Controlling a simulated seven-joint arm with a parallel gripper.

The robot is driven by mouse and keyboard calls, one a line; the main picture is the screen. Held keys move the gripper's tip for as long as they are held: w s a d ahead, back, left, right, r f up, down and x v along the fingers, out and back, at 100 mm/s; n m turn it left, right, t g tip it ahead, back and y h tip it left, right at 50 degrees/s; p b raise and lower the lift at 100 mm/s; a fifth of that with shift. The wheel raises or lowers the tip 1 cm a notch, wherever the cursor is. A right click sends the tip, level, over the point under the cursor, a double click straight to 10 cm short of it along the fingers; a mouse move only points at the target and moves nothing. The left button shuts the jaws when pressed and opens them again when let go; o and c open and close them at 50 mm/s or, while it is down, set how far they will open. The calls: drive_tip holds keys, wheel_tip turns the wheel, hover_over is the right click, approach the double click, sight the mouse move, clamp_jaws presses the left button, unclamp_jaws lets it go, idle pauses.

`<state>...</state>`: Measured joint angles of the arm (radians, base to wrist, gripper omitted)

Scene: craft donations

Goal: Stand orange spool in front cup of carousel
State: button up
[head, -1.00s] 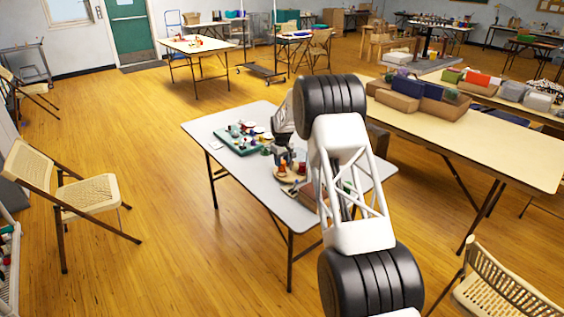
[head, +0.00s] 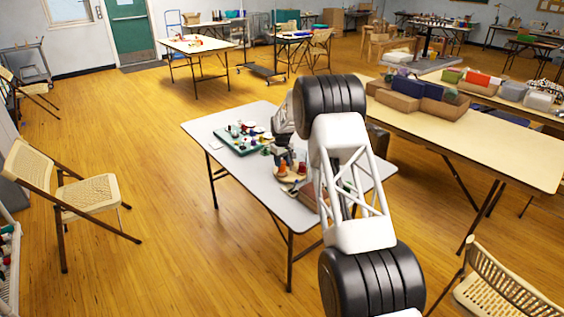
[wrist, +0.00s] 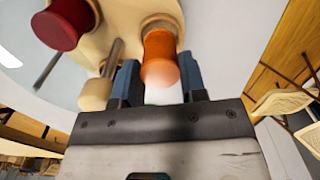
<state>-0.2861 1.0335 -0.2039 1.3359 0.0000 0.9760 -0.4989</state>
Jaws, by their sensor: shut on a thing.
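The orange spool (wrist: 159,58) is between the two blue-grey fingers of my gripper (wrist: 158,74), which is shut on it. In the wrist view the spool's far end meets a tan ring on the cream, round carousel (wrist: 118,22); whether it rests on the bottom of that cup is hidden. In the head view the orange spool (head: 282,169) shows small under my gripper (head: 284,158), over the carousel (head: 291,178) on the grey table. A dark red round thing (wrist: 60,24) and a pale wooden peg with a knob (wrist: 97,94) stand beside it on the carousel.
A green tray (head: 232,143) with several small items lies on the grey table (head: 240,172), left of the carousel. A reddish box (head: 308,194) stands close on the right, partly behind my arm. The table's left front area is clear.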

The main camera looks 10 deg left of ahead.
drive_tip(key=shift+f, duration=0.8)
drive_tip(key=o, duration=0.8)
drive_tip(key=shift+w+d+r, duration=0.1)
drive_tip(key=shift+r, duration=3.65)
